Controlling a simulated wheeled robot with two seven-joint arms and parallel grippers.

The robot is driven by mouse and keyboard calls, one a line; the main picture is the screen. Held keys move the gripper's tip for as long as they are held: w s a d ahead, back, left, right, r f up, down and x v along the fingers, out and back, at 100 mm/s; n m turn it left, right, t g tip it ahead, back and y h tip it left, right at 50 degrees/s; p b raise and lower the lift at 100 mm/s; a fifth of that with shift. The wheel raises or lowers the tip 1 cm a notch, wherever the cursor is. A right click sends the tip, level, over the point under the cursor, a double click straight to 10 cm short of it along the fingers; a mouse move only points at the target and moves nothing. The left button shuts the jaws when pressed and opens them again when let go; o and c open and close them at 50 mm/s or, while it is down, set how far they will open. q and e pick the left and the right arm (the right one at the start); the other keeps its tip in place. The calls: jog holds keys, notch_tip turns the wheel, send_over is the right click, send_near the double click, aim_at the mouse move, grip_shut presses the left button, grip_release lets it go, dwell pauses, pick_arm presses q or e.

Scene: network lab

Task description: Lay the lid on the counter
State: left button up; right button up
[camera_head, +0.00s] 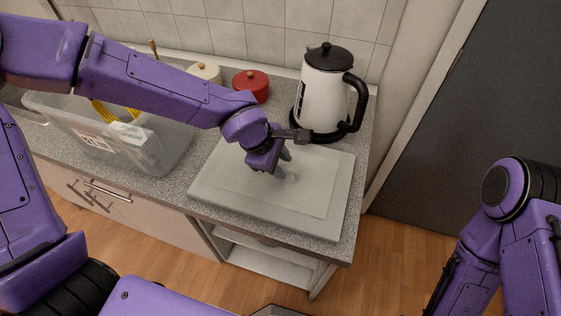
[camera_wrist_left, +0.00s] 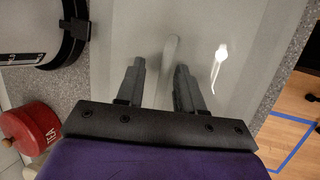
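The lid (camera_head: 235,180) is a large, flat, pale grey rectangle with a recessed middle panel. It lies flat on the speckled counter (camera_head: 183,180), in front of the kettle. My left gripper (camera_head: 280,160) is over the far middle part of the lid, pointing down. In the left wrist view its two fingers (camera_wrist_left: 160,75) are apart, and a pale raised handle (camera_wrist_left: 170,52) on the lid shows between and just beyond the tips. I cannot tell if they touch it. My right arm is at the right, but its gripper is out of view.
A white and black kettle (camera_head: 325,90) stands close behind the lid. A clear bin (camera_head: 170,150) with yellow items is to the left. A red pot (camera_head: 251,84) and a cream pot (camera_head: 208,72) stand at the back by the tiled wall.

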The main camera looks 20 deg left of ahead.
pick_arm(q)
jog(key=p+v, duration=0.1)
jog(key=v, duration=1.1)
jog(key=shift+s+r, duration=0.15)
jog(key=shift+a, duration=0.1)
